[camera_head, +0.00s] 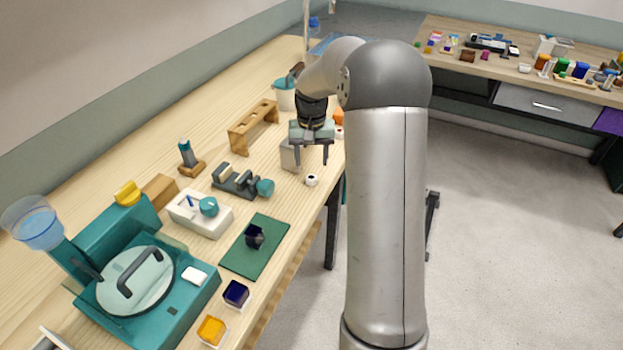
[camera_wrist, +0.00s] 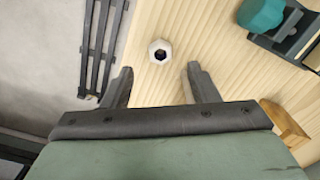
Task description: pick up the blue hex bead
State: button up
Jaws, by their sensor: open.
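My gripper (camera_head: 312,164) hangs over the right part of the wooden bench, pointing down, open and empty. In the wrist view its two fingers (camera_wrist: 160,72) stand wide apart. A small white hexagonal piece with a dark hole (camera_wrist: 160,51) lies on the bench just beyond the fingertips, roughly centred between them. It also shows in the head view (camera_head: 312,180), near the bench's edge. Its colour looks white, not blue. A dark navy faceted piece (camera_head: 255,236) sits on the green mat (camera_head: 240,263); I cannot tell whether it is a hex bead.
A grey clamp-like device with a teal knob (camera_head: 264,187) stands left of the gripper. A wooden rack (camera_head: 253,124) and a grey block (camera_head: 289,156) are close by. A navy-filled tray (camera_head: 236,293) and yellow-filled tray (camera_head: 212,330) lie in front. Bare bench surrounds the white piece.

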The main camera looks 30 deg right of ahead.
aim_at(311, 174)
jog(key=shift+w+f+p, duration=0.15)
jog(key=shift+f+p, duration=0.4)
jog(key=shift+f, duration=2.75)
jog(key=c, duration=1)
